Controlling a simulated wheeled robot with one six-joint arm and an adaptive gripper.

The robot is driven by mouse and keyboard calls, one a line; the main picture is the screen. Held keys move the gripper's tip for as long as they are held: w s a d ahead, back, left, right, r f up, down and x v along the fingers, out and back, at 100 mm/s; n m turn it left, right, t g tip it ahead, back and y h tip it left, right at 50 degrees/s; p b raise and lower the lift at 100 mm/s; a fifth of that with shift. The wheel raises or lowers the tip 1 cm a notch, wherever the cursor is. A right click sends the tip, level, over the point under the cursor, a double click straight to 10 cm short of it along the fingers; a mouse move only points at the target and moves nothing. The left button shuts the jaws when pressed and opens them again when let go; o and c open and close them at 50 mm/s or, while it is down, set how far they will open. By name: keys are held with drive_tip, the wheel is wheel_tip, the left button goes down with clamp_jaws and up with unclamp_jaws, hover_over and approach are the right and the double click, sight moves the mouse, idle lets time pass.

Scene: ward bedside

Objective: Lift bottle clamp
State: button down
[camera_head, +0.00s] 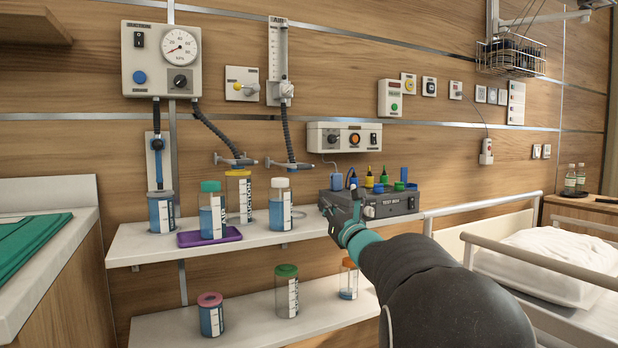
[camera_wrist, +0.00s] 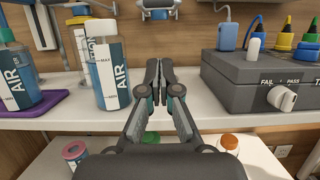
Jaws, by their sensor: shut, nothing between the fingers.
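Two grey clamp-like fittings are on the wall at the ends of black hoses in the head view, a left one (camera_head: 235,160) and a right one (camera_head: 290,164). I cannot tell which is the bottle clamp. A grey fitting (camera_wrist: 159,9) also shows at the top of the wrist view, beyond my fingertips. Below the fittings, a white-capped bottle (camera_head: 280,205) stands upright on the upper shelf; it also shows in the wrist view (camera_wrist: 105,70). My gripper (camera_head: 343,208) is shut and empty at the shelf's front. Its fingers (camera_wrist: 159,75) point toward the wall, right of that bottle.
A teal-capped bottle (camera_head: 212,212) stands on a purple tray (camera_head: 186,239). A grey test box (camera_head: 385,205) with coloured plugs is close to the right of my gripper. Several jars stand on the lower shelf (camera_head: 240,335). The bed rail (camera_head: 485,215) is at right. Upper shelf space before the fingers is clear.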

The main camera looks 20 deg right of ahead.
drive_tip(key=p+x, duration=0.2)
drive_tip(key=x, duration=0.6)
drive_tip(key=shift+r, duration=0.1)
drive_tip(key=w+r+p, duration=0.1)
drive_tip(key=w+r, duration=0.1)
drive_tip(key=r, duration=0.1)
drive_tip(key=shift+r+p, duration=0.25)
drive_tip(key=shift+p, duration=0.1)
drive_tip(key=shift+r, duration=0.15)
